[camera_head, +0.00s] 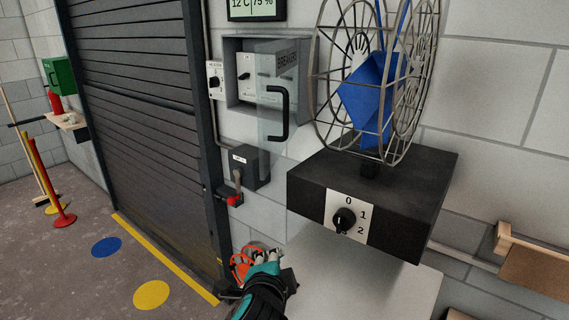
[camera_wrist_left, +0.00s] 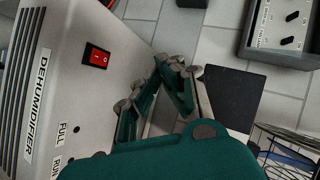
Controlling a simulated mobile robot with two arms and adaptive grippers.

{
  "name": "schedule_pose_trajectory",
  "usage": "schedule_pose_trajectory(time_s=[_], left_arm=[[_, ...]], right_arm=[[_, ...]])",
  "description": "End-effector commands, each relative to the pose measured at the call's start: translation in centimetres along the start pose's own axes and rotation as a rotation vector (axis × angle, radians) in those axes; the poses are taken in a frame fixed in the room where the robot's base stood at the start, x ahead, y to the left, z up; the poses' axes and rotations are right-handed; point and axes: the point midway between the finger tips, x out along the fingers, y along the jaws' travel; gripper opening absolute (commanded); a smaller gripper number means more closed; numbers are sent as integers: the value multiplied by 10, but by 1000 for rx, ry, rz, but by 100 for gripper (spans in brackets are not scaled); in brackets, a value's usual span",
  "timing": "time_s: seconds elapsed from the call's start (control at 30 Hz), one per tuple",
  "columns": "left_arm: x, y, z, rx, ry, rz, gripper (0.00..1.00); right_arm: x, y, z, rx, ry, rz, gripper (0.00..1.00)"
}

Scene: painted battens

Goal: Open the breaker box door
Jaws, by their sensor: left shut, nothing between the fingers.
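The grey breaker box (camera_head: 232,100) is on the wall right of the shutter in the head view. Its clear door (camera_head: 270,130), marked BREAKERS, stands out from the box at an angle, seemingly partly open. A black bar handle (camera_head: 284,115) is on the door. My left gripper (camera_head: 262,258), teal and dark, is low in the head view, well below the door and apart from the handle. In the left wrist view its fingers (camera_wrist_left: 172,75) are together with nothing between them. My right gripper is in neither view.
A caged fan (camera_head: 375,80) on a black base (camera_head: 400,190) stands close right of the door. A lever switch (camera_head: 243,165) is below the box. Orange cable (camera_head: 240,265) lies by the left gripper. A dehumidifier (camera_wrist_left: 70,60) fills the wrist view's left.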

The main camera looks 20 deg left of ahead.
Motion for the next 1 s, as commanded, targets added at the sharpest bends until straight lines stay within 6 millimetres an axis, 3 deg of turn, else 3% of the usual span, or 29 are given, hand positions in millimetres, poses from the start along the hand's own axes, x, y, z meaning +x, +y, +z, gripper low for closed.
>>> schedule_pose_trajectory(time_s=[0.03, 0.1, 0.2, 0.3, 0.47, 1.0], left_arm=[[-5, -26, -14, 51, 17, -74, 0], [-13, -55, -29, 124, 28, -166, 0], [-28, -94, -48, 215, 31, -292, 0], [-42, -120, -60, 282, 25, -385, 0], [-45, -137, -68, 321, 15, -437, 0], [32, -172, -74, 319, 15, -434, 0]], right_arm=[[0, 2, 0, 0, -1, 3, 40], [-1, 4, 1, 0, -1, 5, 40], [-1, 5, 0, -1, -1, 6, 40], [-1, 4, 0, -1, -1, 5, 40], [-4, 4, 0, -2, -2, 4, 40], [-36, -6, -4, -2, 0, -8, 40]])
